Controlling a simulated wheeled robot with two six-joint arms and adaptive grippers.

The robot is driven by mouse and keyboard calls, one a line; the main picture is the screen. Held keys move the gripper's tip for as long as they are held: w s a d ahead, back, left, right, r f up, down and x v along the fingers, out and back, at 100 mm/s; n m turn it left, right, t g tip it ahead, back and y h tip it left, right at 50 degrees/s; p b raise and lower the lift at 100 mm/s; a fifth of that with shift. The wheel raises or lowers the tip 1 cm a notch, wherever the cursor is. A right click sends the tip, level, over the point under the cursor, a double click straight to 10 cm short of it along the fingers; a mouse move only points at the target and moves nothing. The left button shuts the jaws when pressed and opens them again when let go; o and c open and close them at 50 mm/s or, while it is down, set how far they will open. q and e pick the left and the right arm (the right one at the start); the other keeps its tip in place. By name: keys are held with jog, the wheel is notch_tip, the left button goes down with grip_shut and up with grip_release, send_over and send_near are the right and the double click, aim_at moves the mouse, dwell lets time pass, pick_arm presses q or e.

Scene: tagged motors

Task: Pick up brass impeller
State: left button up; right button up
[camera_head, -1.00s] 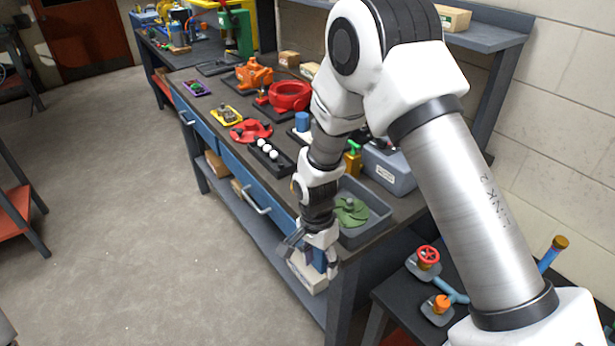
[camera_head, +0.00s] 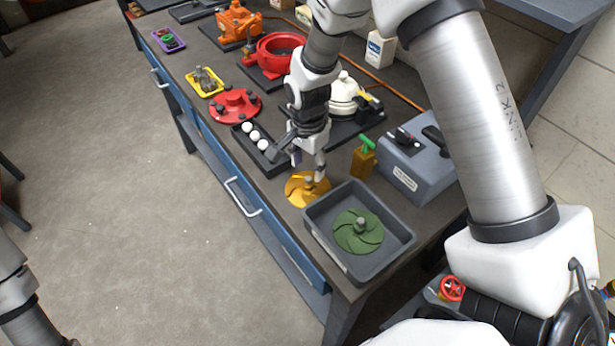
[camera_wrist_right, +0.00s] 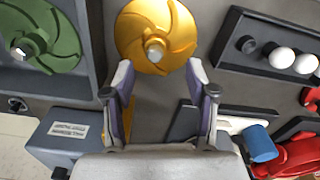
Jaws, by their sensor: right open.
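The brass impeller (camera_head: 298,197) is a golden disc with curved vanes and a grey hub, lying flat on the bench to the left of the grey tray. It shows at the top of the right wrist view (camera_wrist_right: 180,30). My right gripper (camera_head: 308,168) is open and empty, close to the impeller's far side. In the right wrist view the two fingertips (camera_wrist_right: 160,75) are spread just short of the impeller's rim, with the hub beyond them. The exact height gap is unclear. Part of my left arm shows at the lower left; its gripper is out of view.
A grey tray (camera_head: 396,247) holds a green impeller (camera_head: 350,238). The bench front edge with blue drawers is close.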

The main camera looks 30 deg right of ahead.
aim_at(308, 178)
jog(key=shift+s+a+f+p, duration=0.1)
jog(key=shift+s+f+p, duration=0.3)
jog(key=shift+f, duration=0.25)
jog(key=shift+s+a+f+p, duration=0.1)
jog(key=shift+s+f+p, duration=0.2)
jog(key=shift+f, duration=0.3)
jog(key=f, duration=0.1)
jog(key=w+f, duration=0.1)
jog(key=shift+d+f, duration=0.25)
jog(key=shift+f, duration=0.05)
jog(key=shift+s+a+r, duration=0.15)
jog(key=shift+s+r, duration=0.05)
grip_shut()
jog(key=shift+r, duration=0.1)
